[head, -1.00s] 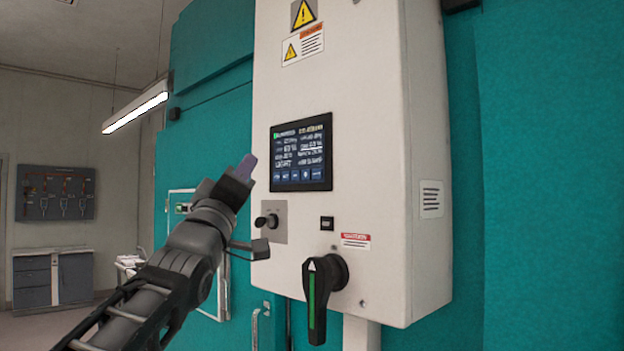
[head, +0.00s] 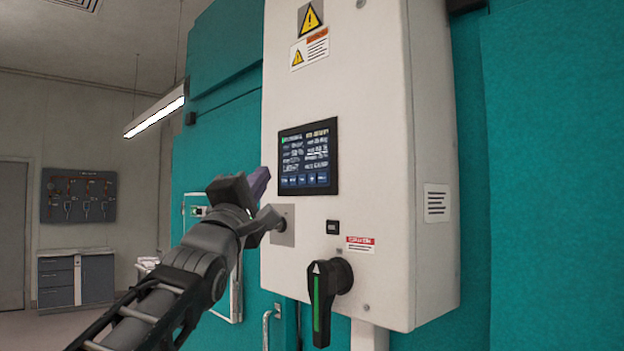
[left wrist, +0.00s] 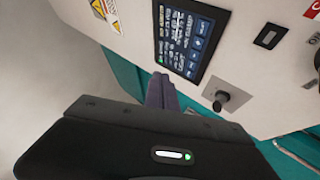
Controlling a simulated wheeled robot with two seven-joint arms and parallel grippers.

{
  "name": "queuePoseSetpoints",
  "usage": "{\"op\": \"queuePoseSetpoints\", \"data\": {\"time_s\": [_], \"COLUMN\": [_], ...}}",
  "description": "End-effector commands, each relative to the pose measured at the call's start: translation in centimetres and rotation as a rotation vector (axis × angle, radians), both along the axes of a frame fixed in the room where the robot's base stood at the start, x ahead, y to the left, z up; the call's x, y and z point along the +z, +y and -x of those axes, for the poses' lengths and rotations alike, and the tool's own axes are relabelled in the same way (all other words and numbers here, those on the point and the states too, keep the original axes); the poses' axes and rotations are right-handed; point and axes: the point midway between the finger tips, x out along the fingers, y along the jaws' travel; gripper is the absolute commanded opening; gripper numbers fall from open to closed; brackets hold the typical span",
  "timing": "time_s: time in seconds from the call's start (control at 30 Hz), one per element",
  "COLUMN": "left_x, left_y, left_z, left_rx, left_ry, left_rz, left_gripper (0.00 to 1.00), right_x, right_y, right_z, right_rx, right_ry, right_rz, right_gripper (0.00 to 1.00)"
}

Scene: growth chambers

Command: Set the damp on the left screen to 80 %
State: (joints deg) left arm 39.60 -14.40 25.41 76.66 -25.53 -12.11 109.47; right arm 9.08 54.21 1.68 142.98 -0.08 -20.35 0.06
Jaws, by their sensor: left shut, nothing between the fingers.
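The screen (head: 308,157) is a dark panel with rows of small text and blue buttons along its bottom, set in the front of a white cabinet (head: 385,60). Its text is too small to read. It also shows, turned, in the left wrist view (left wrist: 187,38). My left gripper (head: 260,181) is shut and empty, its purple-grey fingertips just left of the screen's lower edge. In the left wrist view the shut fingers (left wrist: 162,92) point toward the screen's edge; I cannot tell whether they touch. My right gripper is not in view.
Below the screen are a key switch, partly behind my gripper in the head view and clear in the left wrist view (left wrist: 228,98), a small black button (head: 332,227) and a black rotary handle with a green stripe (head: 322,295). Teal walls flank the cabinet.

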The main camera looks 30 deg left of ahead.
Motion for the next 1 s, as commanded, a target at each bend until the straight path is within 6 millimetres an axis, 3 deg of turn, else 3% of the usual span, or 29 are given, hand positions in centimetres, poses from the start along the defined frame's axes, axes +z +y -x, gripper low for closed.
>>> {"op": "queuePoseSetpoints", "data": {"time_s": [0.27,0.6,0.8,1.0], "left_x": [0.3,0.6,0.2,0.0], "left_y": [-0.3,-1.4,-2.2,-2.4], "left_z": [-1.8,-5.8,-7.7,-8.2], "left_rx": [0.005,0.005,-0.001,0.002], "left_ry": [0.003,0.004,0.001,0.001], "left_rz": [0.0,0.002,0.002,0.001], "left_gripper": [0.0,0.0,0.0,0.0], "right_x": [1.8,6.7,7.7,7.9], "right_y": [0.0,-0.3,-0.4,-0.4], "right_z": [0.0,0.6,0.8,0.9], "right_rx": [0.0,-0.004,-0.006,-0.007], "right_ry": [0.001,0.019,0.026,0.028], "right_rz": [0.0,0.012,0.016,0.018], "right_gripper": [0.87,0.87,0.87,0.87]}}
